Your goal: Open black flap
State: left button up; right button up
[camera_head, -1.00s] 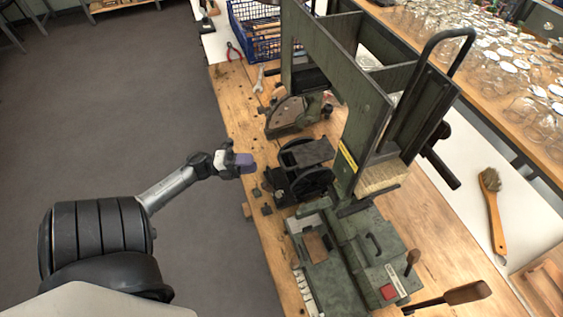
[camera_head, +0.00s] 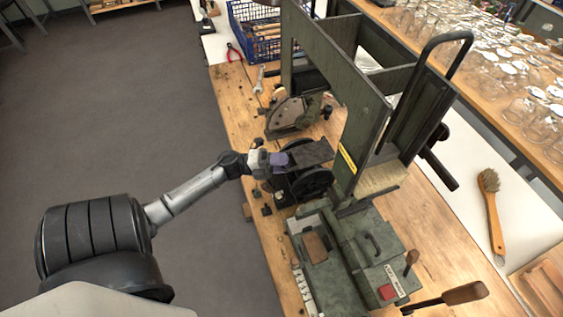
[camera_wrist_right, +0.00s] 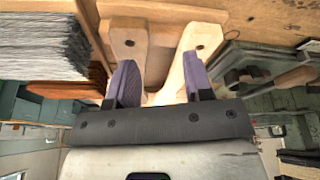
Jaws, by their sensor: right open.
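The black flap (camera_head: 312,153) is a dark flat plate on top of a small machine with black wheels (camera_head: 314,183), in the middle of the bench in the head view. My left gripper (camera_head: 279,160), with purple fingertips, is at the flap's left edge. I cannot tell whether it touches the flap or whether its jaws are open. My right gripper (camera_wrist_right: 159,80) shows in the right wrist view with its purple fingers apart. Pale wooden pieces (camera_wrist_right: 182,62) show beyond and between those fingers; contact is unclear. The flap is not identifiable in that view.
A tall green machine frame (camera_head: 345,95) stands right of the flap. A round-sided device (camera_head: 290,115) sits behind it. A green base with a red button (camera_head: 388,292) is in front. A brush (camera_head: 492,205) lies at right. Bristles (camera_wrist_right: 40,45) show in the right wrist view.

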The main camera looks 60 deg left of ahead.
pick_arm(q)
grip_shut()
pick_arm(e)
jog(key=shift+d, duration=0.15)
dwell(0.4)
